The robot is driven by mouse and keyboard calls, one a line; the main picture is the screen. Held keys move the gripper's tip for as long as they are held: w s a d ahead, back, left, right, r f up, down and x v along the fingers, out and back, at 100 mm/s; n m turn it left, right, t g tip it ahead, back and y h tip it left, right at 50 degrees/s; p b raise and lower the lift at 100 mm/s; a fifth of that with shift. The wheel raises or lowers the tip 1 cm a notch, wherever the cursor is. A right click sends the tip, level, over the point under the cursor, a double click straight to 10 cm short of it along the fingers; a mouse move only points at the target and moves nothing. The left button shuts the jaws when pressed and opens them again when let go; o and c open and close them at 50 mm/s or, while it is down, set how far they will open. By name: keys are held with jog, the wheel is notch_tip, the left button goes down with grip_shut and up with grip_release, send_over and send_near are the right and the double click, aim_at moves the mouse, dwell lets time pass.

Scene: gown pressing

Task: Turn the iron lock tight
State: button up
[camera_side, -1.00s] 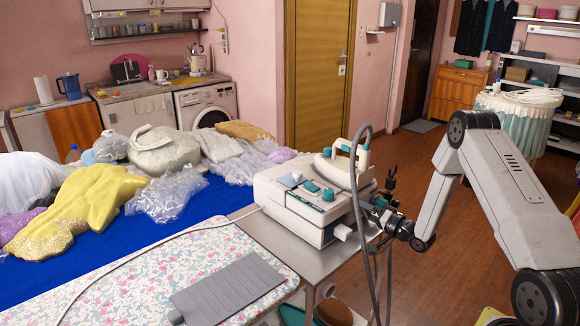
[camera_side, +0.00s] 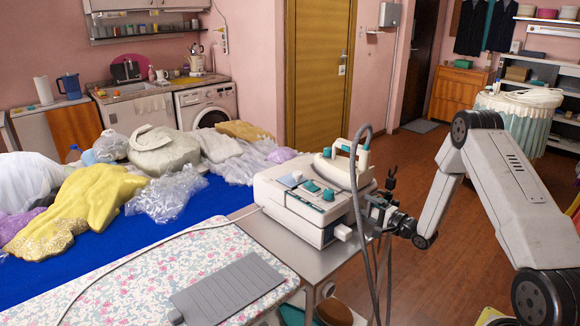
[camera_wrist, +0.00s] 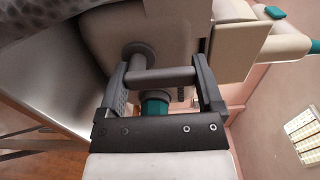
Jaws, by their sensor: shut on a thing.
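The iron station (camera_side: 308,205), a cream box with teal parts, stands on a grey metal table, with a cream iron (camera_side: 338,165) on top. My gripper (camera_side: 372,205) is at the station's right side, partly hidden by hoses. In the wrist view, my gripper (camera_wrist: 160,85) has its two dark fingers at either end of a grey crossbar, the lock handle (camera_wrist: 160,76), and is shut on it. The bar lies roughly level in that view, in front of a round dark boss (camera_wrist: 138,52) on the cream housing. A teal cylinder (camera_wrist: 154,104) shows between the fingers.
Dark hoses (camera_side: 362,230) hang in front of my gripper. A flowered ironing board (camera_side: 150,275) with a grey pad (camera_side: 228,290) is at the front left. Garments and clear plastic lie on a blue cloth (camera_side: 105,235). Open floor lies behind my arm.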

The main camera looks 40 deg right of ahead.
jog(key=o, duration=1)
jog(key=shift+s, duration=0.1)
jog(key=s, duration=0.7)
jog(key=shift+s, duration=0.35)
